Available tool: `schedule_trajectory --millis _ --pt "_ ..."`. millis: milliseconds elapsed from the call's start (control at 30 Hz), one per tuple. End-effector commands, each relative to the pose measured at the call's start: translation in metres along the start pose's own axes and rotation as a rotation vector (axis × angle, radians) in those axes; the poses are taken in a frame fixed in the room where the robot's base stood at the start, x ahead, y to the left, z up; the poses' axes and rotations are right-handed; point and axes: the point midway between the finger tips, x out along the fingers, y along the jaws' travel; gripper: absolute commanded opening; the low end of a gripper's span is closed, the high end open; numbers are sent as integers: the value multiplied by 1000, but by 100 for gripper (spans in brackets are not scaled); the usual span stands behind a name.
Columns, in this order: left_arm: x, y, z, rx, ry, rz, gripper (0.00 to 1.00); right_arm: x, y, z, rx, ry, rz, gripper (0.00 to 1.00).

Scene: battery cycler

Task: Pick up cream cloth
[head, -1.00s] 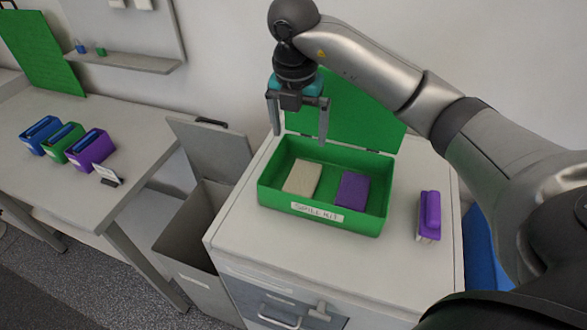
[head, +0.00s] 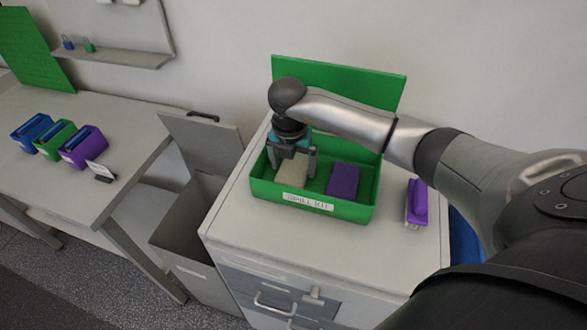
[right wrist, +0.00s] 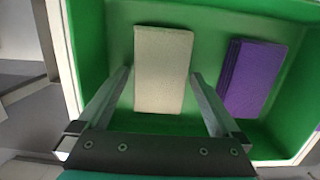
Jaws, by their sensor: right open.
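The cream cloth (head: 293,173) is a flat folded block lying in the left part of the open green spill kit box (head: 262,188). It also shows in the right wrist view (right wrist: 162,70). My right gripper (head: 292,168) is inside the box outline, just over the cloth, pointing down. In the right wrist view its open fingers (right wrist: 161,85) stand one on each side of the cloth's near part, with nothing held. The gripper partly hides the cloth's far end in the head view. My left gripper is not in view.
A purple cloth (head: 343,181) lies in the box, right of the cream one. The box's raised lid (head: 345,85) stands behind. A purple brush (head: 416,203) lies right of the box on the cabinet (head: 330,240). An open grey bin (head: 185,232) stands left.

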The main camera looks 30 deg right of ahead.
Motion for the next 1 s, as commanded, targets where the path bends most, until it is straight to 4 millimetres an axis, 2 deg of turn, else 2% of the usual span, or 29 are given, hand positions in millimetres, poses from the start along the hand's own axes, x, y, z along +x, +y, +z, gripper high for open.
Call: schedule_trajectory --millis 233,833,1000 --pt "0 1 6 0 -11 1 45 2 0 0 0 -1 0 100" --pt "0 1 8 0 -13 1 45 2 0 1 1 -1 0 32" --pt "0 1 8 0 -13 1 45 2 0 1 1 -2 0 32"
